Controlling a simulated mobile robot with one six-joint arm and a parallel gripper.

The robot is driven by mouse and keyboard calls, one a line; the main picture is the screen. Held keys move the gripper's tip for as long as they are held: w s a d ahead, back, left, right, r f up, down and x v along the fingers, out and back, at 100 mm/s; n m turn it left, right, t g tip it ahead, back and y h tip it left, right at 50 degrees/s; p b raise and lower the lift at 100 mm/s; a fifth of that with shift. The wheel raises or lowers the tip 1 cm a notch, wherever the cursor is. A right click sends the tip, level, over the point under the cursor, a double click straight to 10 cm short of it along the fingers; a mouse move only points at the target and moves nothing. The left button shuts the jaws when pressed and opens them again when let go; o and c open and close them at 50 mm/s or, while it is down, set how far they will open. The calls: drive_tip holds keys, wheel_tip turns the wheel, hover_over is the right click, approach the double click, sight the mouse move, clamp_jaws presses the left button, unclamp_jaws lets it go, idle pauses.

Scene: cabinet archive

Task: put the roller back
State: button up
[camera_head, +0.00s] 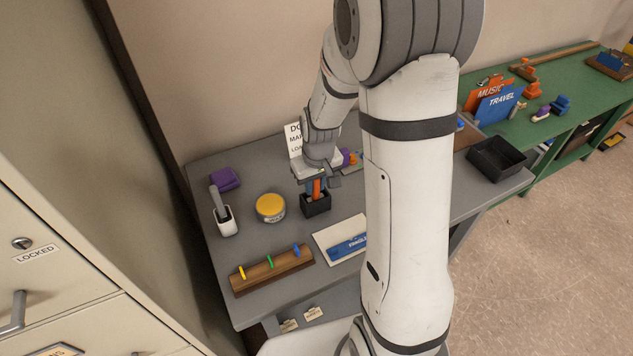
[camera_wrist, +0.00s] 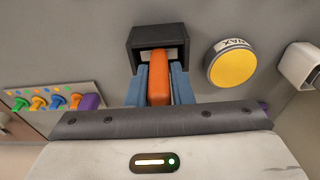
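The roller (camera_wrist: 159,80) shows as an orange handle in the wrist view; its other end is hidden. My gripper (camera_head: 316,190) has blue fingers, one on each side of the handle, and they look closed on it. A small black open-topped box (camera_head: 316,205) is directly below the fingers in the head view. In the wrist view the box (camera_wrist: 157,38) is just beyond the fingertips, with a pale label inside. The handle's end overlaps the box opening; I cannot tell how deep it sits.
A wooden rack with coloured pegs (camera_head: 271,270) and an envelope with a blue stamp (camera_head: 343,240) lie in front. A sign (camera_head: 294,139) stands behind.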

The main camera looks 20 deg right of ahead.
drive_tip(key=o, duration=0.4)
drive_tip(key=shift+f, duration=0.15)
drive_tip(key=r, duration=0.2)
drive_tip(key=r+b, duration=0.1)
drive_tip(key=r, duration=0.3)
drive_tip(key=shift+s+d+r, duration=0.1)
drive_tip(key=shift+s+d, duration=0.2)
drive_tip(key=shift+s+r, duration=0.2)
drive_tip(key=shift+r, duration=0.55)
drive_tip(key=s+r+m+t, duration=0.1)
drive_tip(key=s+r, duration=0.3)
drive_tip(key=s, duration=0.4)
drive_tip(key=s+r+m, duration=0.1)
drive_tip(key=s+r, duration=0.4)
drive_tip(key=s, duration=0.4)
drive_tip(key=shift+r+t, duration=0.3)
drive_tip(key=shift+t, duration=0.1)
